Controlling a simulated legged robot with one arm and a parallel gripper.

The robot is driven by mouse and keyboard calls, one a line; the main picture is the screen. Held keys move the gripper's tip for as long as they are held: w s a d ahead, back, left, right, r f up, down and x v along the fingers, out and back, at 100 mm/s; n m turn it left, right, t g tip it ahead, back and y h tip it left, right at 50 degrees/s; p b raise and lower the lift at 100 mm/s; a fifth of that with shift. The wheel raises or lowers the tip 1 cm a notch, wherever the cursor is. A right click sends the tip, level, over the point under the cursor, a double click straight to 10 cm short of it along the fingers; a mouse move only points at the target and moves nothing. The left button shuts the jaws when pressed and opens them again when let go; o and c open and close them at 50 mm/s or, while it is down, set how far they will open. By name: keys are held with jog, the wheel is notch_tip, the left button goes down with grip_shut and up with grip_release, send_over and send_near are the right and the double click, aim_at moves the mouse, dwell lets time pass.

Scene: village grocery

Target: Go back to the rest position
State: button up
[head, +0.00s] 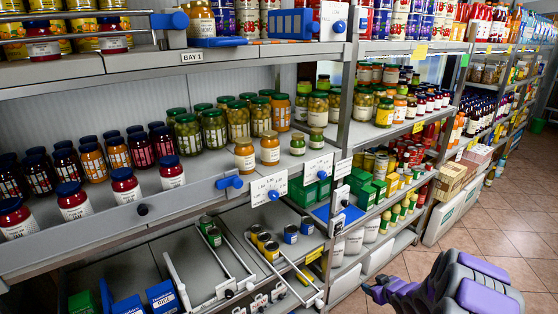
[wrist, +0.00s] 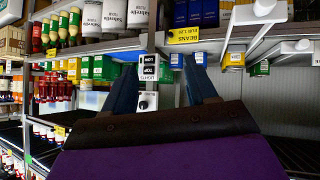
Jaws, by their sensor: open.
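My gripper (wrist: 160,76) shows in the wrist view as two dark blue fingers spread apart, with nothing between them. The wrist picture is upside down, with jars and shelves hanging from the top. Beyond the fingers are a shelf edge and a small black-and-white label (wrist: 148,68). In the head view my purple and dark grey arm (head: 450,286) is at the lower right, over the aisle side. It is apart from the shelves in that picture.
A long shelf unit runs along the left, with jars (head: 213,128) on its middle shelf and a lower shelf (head: 190,250) with wire dividers, cans and boxes. Blue clips (head: 230,182) and price tags stick out from the edges. The tiled aisle floor (head: 510,222) at right is clear.

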jog(key=s+a+r+m+g+h+b, duration=0.1)
jog(key=s+a+r+m+g+h, duration=0.15)
jog(key=s+r, duration=0.5)
jog(key=s+a+r+m+g+h, duration=0.1)
jog(key=s+a+r+g+h, duration=0.15)
jog(key=s+r, duration=0.55)
jog(key=s+a+r+g+y, duration=0.1)
jog(key=s+a+r+g, duration=0.1)
jog(key=s, duration=0.9)
jog(key=s+a+r+m+g+y, duration=0.1)
jog(key=s+a+r+g, duration=0.1)
jog(key=s+a+r, duration=0.2)
jog(key=s+a+r+g+b, duration=0.1)
jog(key=s+a, duration=0.7)
jog(key=s, duration=1)
notch_tip(320, 180, up, 2)
jog(key=shift+m+g+y, duration=0.35)
jog(key=shift+g+y, duration=0.05)
jog(key=shift+g, duration=0.5)
